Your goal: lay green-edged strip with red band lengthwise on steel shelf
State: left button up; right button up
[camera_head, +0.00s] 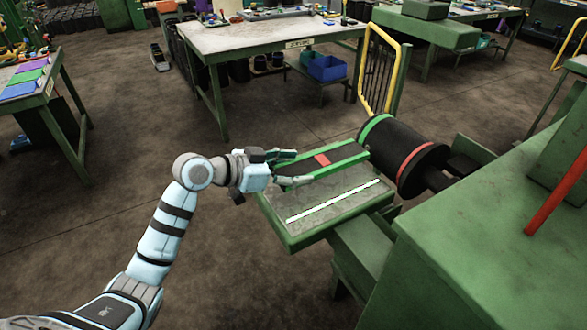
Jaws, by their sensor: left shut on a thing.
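The green-edged strip (345,156) has a dark middle and a red band (322,160) across it. My left gripper (291,168) comes in from the left and is shut on the strip's near-left end. The strip points away to the right, over the far side of the steel shelf (318,217). It runs roughly parallel to the white line on the shelf. I cannot tell whether the strip touches the shelf or is held just above it. The shelf has a grey worn top and a green rim. My right gripper is not in view.
A white strip or line (333,201) runs along the shelf top. A black roller (405,155) with green and red rings stands just beyond the shelf's right end. A green machine body (480,240) fills the lower right. A workbench (265,38) stands behind, with open floor between.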

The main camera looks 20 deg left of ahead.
aim_at(292, 193)
pick_arm(q)
jog(key=shift+s+r, duration=0.15)
jog(key=shift+s, duration=0.2)
jog(key=shift+w+f+b, duration=0.2)
jog(key=shift+f+b, duration=0.45)
jog(key=shift+f, duration=0.35)
jog(key=shift+s+f+b, duration=0.1)
jog(key=shift+f+b, duration=0.9)
jog(key=shift+f, duration=0.35)
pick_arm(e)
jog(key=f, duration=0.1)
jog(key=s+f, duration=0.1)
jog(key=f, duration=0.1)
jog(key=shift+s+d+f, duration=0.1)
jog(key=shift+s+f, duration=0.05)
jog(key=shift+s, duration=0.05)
pick_arm(q)
jog(key=o, duration=1.2)
jog(key=shift+o, duration=0.2)
